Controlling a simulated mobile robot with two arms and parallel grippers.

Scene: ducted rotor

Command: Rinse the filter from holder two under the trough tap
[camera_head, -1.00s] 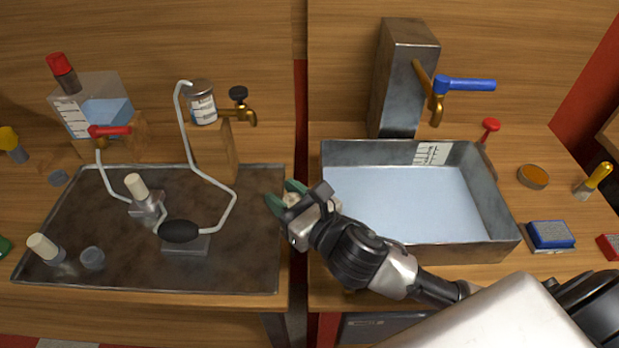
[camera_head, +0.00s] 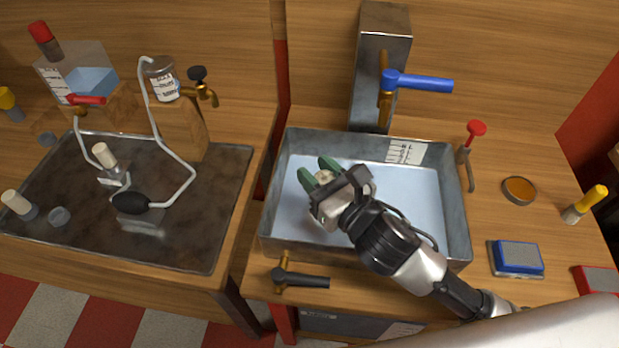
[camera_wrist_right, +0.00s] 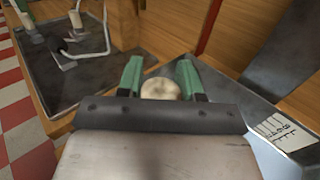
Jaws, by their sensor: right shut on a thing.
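My right gripper (camera_head: 322,176) is over the left part of the metal trough (camera_head: 455,215). Its green fingers are shut on a small pale filter (camera_wrist_right: 160,89), which shows between them in the wrist view. Most of the filter is hidden by the gripper in the head view. The tap with a blue lever (camera_head: 420,83) is on the metal column behind the trough, to the right of and behind the gripper. No stream shows below its spout. Pale blue water fills the trough's bottom. Pale filters stand in holders on the dark tray (camera_head: 180,240) at left. My left gripper is out of view.
A black-handled brass tap (camera_head: 300,279) is at the trough's front. A red-knobbed lever (camera_head: 474,130) stands at its right. A blue sponge block (camera_head: 516,257), an amber dish (camera_head: 519,190) and a yellow-handled brush (camera_head: 586,204) lie further right.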

